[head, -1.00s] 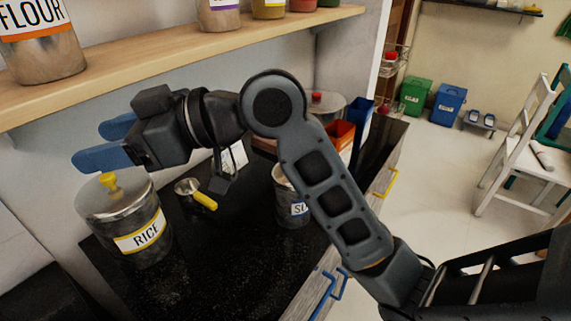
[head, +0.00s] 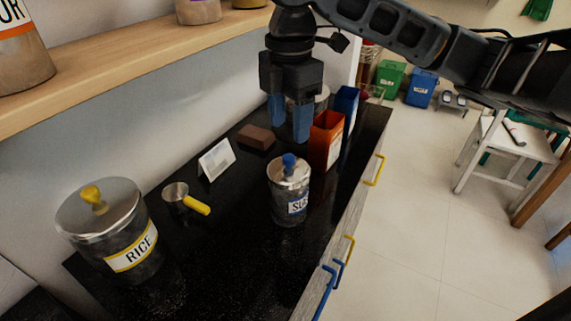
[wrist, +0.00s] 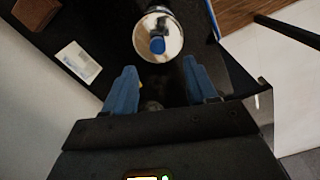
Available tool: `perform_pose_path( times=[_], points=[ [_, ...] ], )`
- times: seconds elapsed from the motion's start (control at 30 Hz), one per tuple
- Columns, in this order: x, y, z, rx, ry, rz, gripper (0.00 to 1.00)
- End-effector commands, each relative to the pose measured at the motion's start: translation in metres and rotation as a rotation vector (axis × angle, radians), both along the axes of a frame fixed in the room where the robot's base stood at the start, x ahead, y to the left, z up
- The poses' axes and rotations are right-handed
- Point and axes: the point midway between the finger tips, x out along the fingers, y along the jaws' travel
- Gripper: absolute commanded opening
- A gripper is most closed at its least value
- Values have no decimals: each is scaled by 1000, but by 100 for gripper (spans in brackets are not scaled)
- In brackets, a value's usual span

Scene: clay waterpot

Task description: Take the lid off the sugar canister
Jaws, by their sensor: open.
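The sugar canister (head: 290,205) stands upright on the black counter, with a label that reads "SU" and a further letter. Its silver lid (head: 288,173) is on top and has a blue knob (head: 289,160). My gripper (head: 289,138) points down, open and empty, above and behind the canister in the head view. In the wrist view, the lid (wrist: 158,28) and the blue knob (wrist: 157,45) lie beyond the fingertips, centred between the two blue fingers (wrist: 157,75). The fingers do not touch the knob.
The rice canister (head: 130,245) and a measuring cup with yellow handle (head: 190,200) are at left. Orange (head: 326,142) and blue (head: 346,105) boxes stand close right of my gripper. A shelf (head: 120,62) runs above left.

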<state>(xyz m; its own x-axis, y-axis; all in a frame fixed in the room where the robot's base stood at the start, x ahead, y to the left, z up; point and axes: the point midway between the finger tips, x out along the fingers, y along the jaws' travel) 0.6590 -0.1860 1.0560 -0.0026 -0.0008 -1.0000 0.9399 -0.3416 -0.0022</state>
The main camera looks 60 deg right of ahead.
Motion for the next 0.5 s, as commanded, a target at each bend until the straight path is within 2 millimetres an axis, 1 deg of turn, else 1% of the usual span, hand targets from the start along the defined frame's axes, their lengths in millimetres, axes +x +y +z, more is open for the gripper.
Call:
perform_pose_path(
  times=[0.1, 0.27, 0.5],
  points=[
    [-1, -1, -13, 0, 3, -2, 57],
    [0, -1, -28, 1, 1, -1, 57],
    [1, -3, -62, 1, 1, -1, 57]
  ],
)
